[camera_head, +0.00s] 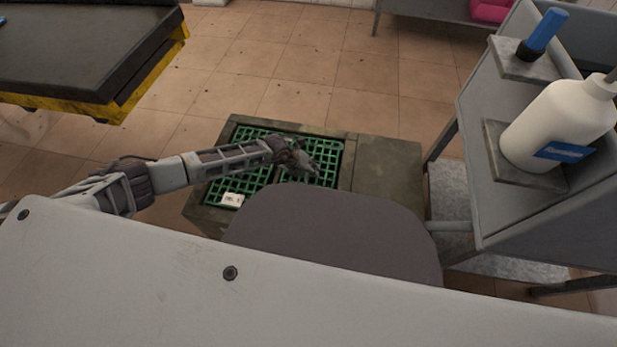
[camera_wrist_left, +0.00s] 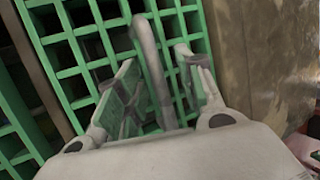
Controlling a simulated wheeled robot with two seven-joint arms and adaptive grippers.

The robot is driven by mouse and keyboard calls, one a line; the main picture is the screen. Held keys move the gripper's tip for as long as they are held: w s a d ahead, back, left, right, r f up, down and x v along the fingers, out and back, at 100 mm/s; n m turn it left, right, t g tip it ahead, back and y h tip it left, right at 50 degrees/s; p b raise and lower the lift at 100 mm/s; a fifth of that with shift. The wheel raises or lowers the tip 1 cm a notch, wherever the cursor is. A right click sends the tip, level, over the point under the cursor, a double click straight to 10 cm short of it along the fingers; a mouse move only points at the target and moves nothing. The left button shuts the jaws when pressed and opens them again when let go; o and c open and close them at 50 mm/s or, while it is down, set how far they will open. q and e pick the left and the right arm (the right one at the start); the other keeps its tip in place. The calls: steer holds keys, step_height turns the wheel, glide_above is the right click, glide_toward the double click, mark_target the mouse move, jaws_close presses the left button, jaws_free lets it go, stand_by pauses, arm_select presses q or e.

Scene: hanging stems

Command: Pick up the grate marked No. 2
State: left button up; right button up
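A green grate (camera_head: 325,149) lies in a dark frame on the floor, and the wrist view shows its square mesh (camera_wrist_left: 76,53) close up. A second green grate (camera_head: 226,184) lies to its left and carries a white tag (camera_head: 232,199); its print is too small to read surely. My left gripper (camera_head: 308,166) is over the right grate. In the left wrist view, its two fingers (camera_wrist_left: 160,85) stand apart, with a grey bar (camera_wrist_left: 147,55) between them and gaps visible on both sides. I see no number on the right grate. My right gripper is not in view.
A grey cart (camera_head: 475,110) with a white bottle (camera_head: 560,120) and a blue-handled tool (camera_head: 543,34) stands at the right. A black-topped, yellow-edged table (camera_head: 75,60) is at upper left. A bare slab (camera_head: 388,170) adjoins the grates. Tiled floor is open beyond.

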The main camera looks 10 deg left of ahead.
arm_select(q)
steer(key=shift+f, duration=0.1)
jaws_close()
stand_by(0.3)
steer(key=shift+w, duration=0.1)
stand_by(0.4)
